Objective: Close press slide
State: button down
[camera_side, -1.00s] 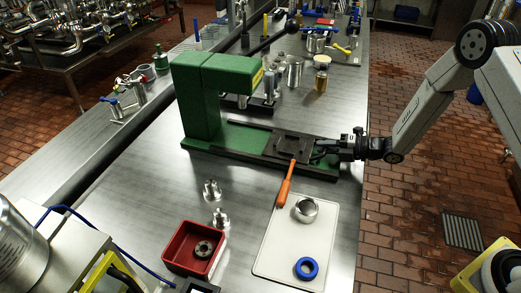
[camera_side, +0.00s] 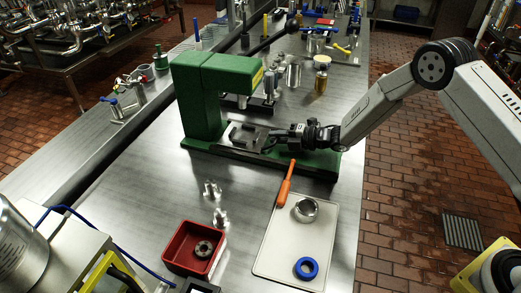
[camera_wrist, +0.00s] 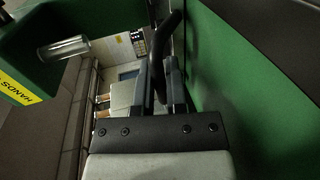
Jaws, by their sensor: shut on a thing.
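The green press (camera_side: 200,105) stands on the bench with its head overhanging a long green base. The dark slide plate (camera_side: 247,138) sits on the base rails, its left part close to the column and below the head. My gripper (camera_side: 275,139) is at the right end of the slide, shut on its dark handle. In the wrist view, the curved black handle (camera_wrist: 163,50) stands between the fingers of my gripper (camera_wrist: 159,75). The press's metal ram (camera_wrist: 63,48) shows at upper left, beside the yellow label. The exact contact on the handle is partly hidden.
A red bin (camera_side: 180,258) holds a dark ring. Metal fittings (camera_side: 212,190) stand in front of the press.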

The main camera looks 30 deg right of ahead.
jog(key=shift+w+a+r, duration=0.1)
jog(key=shift+w+a, duration=0.1)
jog(key=shift+w, duration=0.1)
jog(key=c, duration=0.7)
grip_release()
jog(key=shift+s, duration=0.1)
jog(key=shift+v, duration=3.85)
jog(key=shift+d+r, duration=0.1)
